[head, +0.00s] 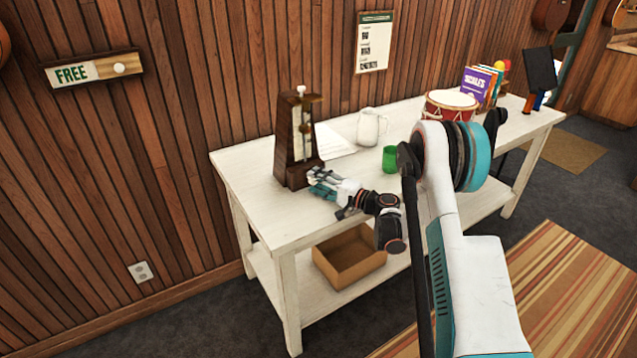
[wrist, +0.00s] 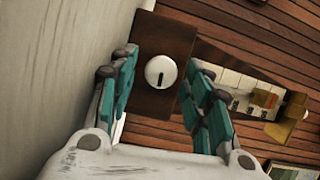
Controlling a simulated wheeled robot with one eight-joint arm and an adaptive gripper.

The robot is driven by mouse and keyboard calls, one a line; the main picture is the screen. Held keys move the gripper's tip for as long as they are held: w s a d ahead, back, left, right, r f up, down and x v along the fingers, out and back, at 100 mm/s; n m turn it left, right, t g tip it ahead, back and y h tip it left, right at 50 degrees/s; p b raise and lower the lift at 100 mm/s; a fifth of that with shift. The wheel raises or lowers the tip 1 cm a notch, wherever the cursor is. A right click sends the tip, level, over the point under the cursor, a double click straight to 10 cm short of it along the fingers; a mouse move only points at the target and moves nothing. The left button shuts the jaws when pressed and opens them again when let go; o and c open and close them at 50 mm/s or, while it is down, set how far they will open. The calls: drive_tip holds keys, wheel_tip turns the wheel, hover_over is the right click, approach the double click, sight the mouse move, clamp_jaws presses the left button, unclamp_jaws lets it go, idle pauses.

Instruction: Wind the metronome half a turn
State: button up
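The metronome (head: 285,142) is a tall, tapered dark wooden case standing upright near the left end of the white table. Its pale front panel and pendulum face right in the head view. In the wrist view, a round white winding knob (wrist: 161,72) with a short dark slot sits on the dark wooden side of the case. My gripper (head: 318,180) is at the lower right side of the metronome. In the wrist view, my gripper's (wrist: 164,62) teal fingers are apart, one on each side of the knob, with visible gaps. In the head view the fingers hide the knob.
On the white table (head: 258,215) are a paper sheet (head: 333,140), a white pitcher (head: 370,127), a green cup (head: 389,158), a red drum (head: 449,105) and books (head: 478,84). A cardboard box (head: 350,258) is on the lower shelf. The left front tabletop is clear.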

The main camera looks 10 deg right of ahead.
drive_tip(key=v, duration=1.2)
